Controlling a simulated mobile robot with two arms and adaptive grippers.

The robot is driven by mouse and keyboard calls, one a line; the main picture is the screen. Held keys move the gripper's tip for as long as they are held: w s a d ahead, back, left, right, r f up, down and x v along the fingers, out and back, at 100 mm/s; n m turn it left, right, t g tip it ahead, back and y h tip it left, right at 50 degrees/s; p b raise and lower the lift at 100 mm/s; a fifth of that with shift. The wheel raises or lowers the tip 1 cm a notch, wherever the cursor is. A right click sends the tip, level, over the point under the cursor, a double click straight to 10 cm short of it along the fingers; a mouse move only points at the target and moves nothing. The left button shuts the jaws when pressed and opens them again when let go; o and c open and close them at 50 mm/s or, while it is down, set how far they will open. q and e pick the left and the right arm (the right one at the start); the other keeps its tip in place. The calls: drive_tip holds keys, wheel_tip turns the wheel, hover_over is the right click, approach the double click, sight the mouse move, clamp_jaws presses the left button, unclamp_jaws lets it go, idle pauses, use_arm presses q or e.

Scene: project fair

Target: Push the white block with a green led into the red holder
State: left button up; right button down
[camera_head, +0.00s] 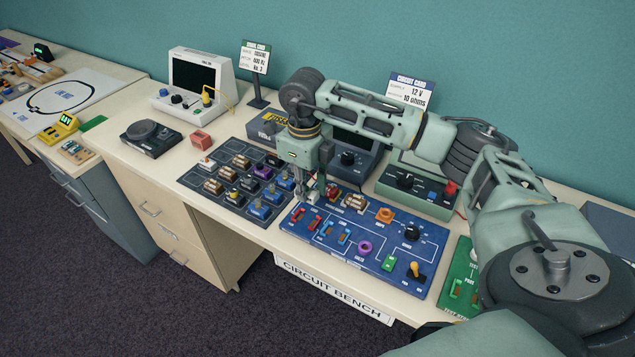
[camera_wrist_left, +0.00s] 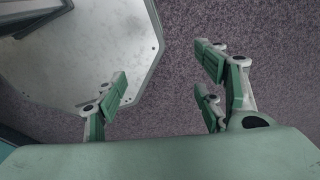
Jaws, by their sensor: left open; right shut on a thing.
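My right gripper (camera_head: 314,194) reaches down from the back right to the upper left part of the blue circuit board (camera_head: 330,255) in the head view. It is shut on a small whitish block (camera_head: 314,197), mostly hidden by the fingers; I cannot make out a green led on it. Red holders stand on the board: one (camera_head: 298,214) just left of and in front of the fingertips, another (camera_head: 332,191) just right of them. I cannot tell whether the block touches either. My left gripper (camera_wrist_left: 161,82) is open and empty above the dark carpet in the left wrist view.
A dark parts tray (camera_head: 237,190) with several components lies left of the board. Meters and sign cards stand behind. A green board (camera_head: 461,275) lies to the right.

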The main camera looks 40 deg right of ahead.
sight(307, 220)
drive_tip(key=shift+w+f+b, duration=0.4)
drive_tip(key=shift+f, duration=0.8)
drive_tip(key=shift+f+b, duration=0.3)
drive_tip(key=shift+b, duration=0.15)
wheel_tip(307, 220, down, 3)
drive_tip(key=shift+s+f+b, duration=0.15)
drive_tip(key=shift+f+b, duration=0.05)
drive_tip(key=shift+b, duration=0.95)
drive_tip(key=shift+f+b, duration=0.4)
drive_tip(key=shift+f, duration=0.3)
use_arm(q)
drive_tip(key=shift+w+f, duration=0.45)
drive_tip(key=shift+f, duration=0.35)
drive_tip(key=shift+w+f, duration=0.4)
drive_tip(key=shift+f, duration=0.4)
drive_tip(key=shift+w+f, duration=0.45)
drive_tip(key=shift+f, duration=0.35)
drive_tip(key=shift+s+f+b, duration=0.25)
drive_tip(key=shift+f+b, duration=0.05)
drive_tip(key=shift+f+b, duration=0.55)
drive_tip(key=shift+b, duration=0.05)
use_arm(e)
drive_tip(key=shift+f, duration=0.7)
